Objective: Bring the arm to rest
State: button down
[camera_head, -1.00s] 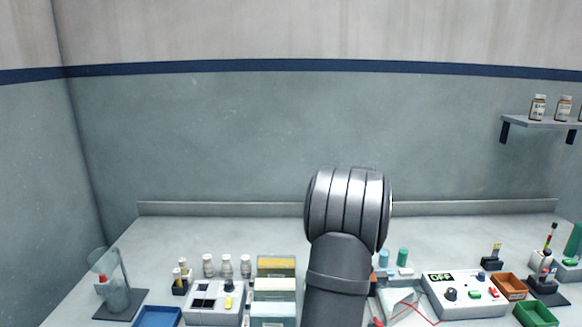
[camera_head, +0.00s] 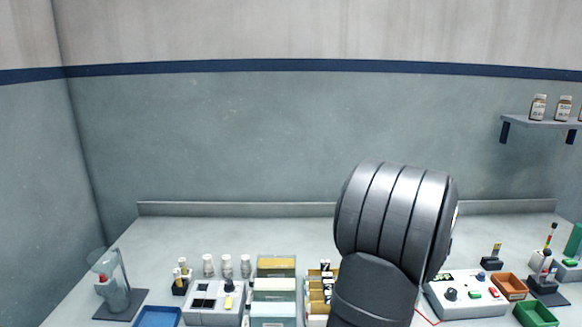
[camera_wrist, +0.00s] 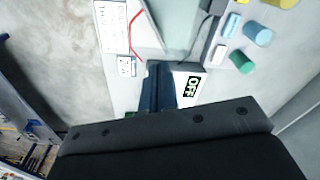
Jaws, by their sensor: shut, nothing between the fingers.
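My arm rises in the head view from the bottom edge, right of centre, and its large grey joint stands in front of the bench (camera_head: 170,235). My gripper is hidden in that view. In the wrist view my gripper (camera_wrist: 158,84) is shut, with nothing seen between its dark fingers. Its fingertips show in front of the white box with the OFF display (camera_wrist: 192,86); I cannot tell the gap between them. The same control box stands right of my arm in the head view (camera_head: 467,309).
Left of my arm are a glass vessel on a stand (camera_head: 115,290), a blue tray (camera_head: 158,317), a grey device (camera_head: 214,311) and several bottles. An orange tray (camera_head: 509,286) and a green tray (camera_head: 536,314) lie at the right.

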jog(key=shift+s+d+r+m, duration=0.1)
jog(key=shift+s+d+m, duration=0.25)
jog(key=shift+s, duration=0.4)
jog(key=shift+s+d+r+m, duration=0.1)
jog(key=shift+s+d+m, duration=0.25)
jog(key=shift+s, duration=0.35)
